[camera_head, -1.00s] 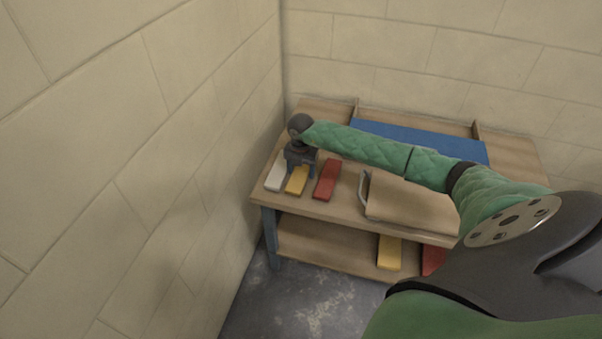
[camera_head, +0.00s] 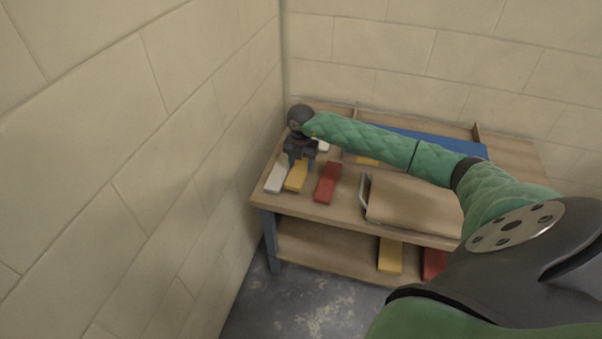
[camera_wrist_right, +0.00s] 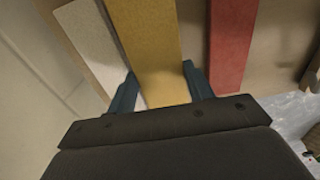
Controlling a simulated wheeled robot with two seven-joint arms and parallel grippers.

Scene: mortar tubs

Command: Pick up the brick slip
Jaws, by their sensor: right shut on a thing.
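My right gripper (camera_head: 299,160) is at the left end of the bench top, pointing down. It is shut on a yellow brick slip (camera_head: 295,179), a flat, long bar. In the right wrist view the yellow slip (camera_wrist_right: 150,45) runs between the two fingers of the gripper (camera_wrist_right: 161,88). The slip seems to be slightly above the bench; the gap is too small to judge. A white slip (camera_head: 275,179) lies to its left and a red slip (camera_head: 327,184) to its right. My left gripper is not in view.
The wooden bench (camera_head: 350,212) stands in a wall corner, the wall close on its left. A wooden board with a metal handle (camera_head: 410,203) lies right of the red slip. A blue panel (camera_head: 440,145) is at the back. The lower shelf holds yellow (camera_head: 390,256) and red (camera_head: 434,263) pieces.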

